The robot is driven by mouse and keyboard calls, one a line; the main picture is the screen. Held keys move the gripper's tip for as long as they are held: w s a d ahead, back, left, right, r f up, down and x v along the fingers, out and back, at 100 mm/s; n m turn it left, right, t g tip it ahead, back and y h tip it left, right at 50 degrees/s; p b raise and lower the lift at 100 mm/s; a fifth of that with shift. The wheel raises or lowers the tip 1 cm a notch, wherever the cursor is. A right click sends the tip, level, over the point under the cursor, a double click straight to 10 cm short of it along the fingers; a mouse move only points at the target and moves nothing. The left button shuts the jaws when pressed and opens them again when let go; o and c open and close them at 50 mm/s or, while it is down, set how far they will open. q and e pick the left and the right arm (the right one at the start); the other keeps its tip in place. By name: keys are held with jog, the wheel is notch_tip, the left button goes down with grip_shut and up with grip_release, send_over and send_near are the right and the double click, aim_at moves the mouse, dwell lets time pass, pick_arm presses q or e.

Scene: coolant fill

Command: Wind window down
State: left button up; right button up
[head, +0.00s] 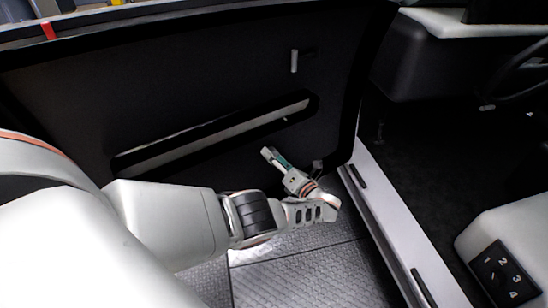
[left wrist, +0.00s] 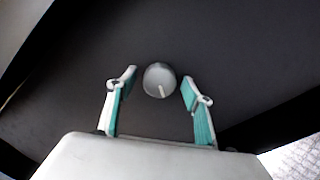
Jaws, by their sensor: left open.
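The open car door's dark inner panel (head: 200,85) faces me, with a long pale armrest strip (head: 215,135) and a small pale handle (head: 294,61) high up. My left gripper (head: 270,158) is low on the panel, below the strip's right end. In the left wrist view, its teal-padded fingers (left wrist: 159,88) are apart. A round grey knob (left wrist: 158,74) with a pale line on it shows between and slightly beyond the fingertips, with gaps on both sides. I cannot tell whether it is the window winder. The knob is not distinguishable in the head view. My right gripper is out of view.
The door sill (head: 395,235) runs down the right of the door. Beyond it are a dark footwell, a steering wheel (head: 515,75) and a numbered switch panel (head: 502,273). Grey floor plates (head: 300,275) lie below my left arm.

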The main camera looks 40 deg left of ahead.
pick_arm(q)
jog(key=v, duration=1.1)
jog(key=shift+d, duration=0.3)
jog(key=shift+s, duration=0.1)
